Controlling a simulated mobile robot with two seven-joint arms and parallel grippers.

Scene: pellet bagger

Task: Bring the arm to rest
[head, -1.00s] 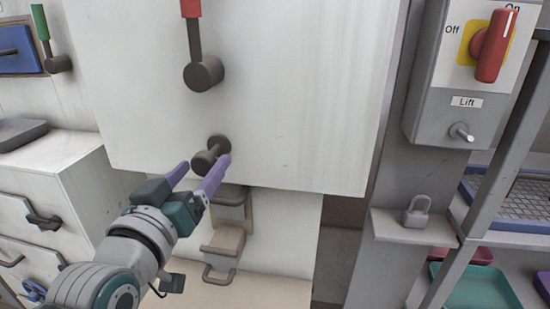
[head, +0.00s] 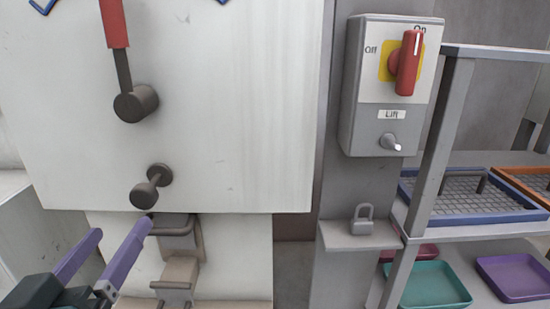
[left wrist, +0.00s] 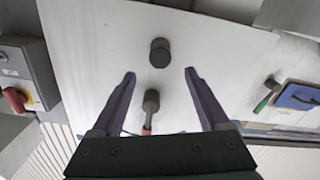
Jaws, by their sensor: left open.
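My left gripper (head: 124,230) is in the lower left of the head view, with its two purple fingers apart and nothing between them. It is below and left of a dark round knob (head: 150,188) on the white panel (head: 230,110), apart from it. In the left wrist view the open fingers (left wrist: 158,76) point at the panel, with the knob (left wrist: 160,52) beyond their tips. My right gripper is not in view.
A grey switch box (head: 370,120) with a red rotary handle (head: 408,62) turned to On and a Lift toggle (head: 390,142) is at the right. A padlock (head: 362,220) stands on a small ledge. A rack with trays (head: 435,285) is at far right. Brackets (head: 178,240) sit below the panel.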

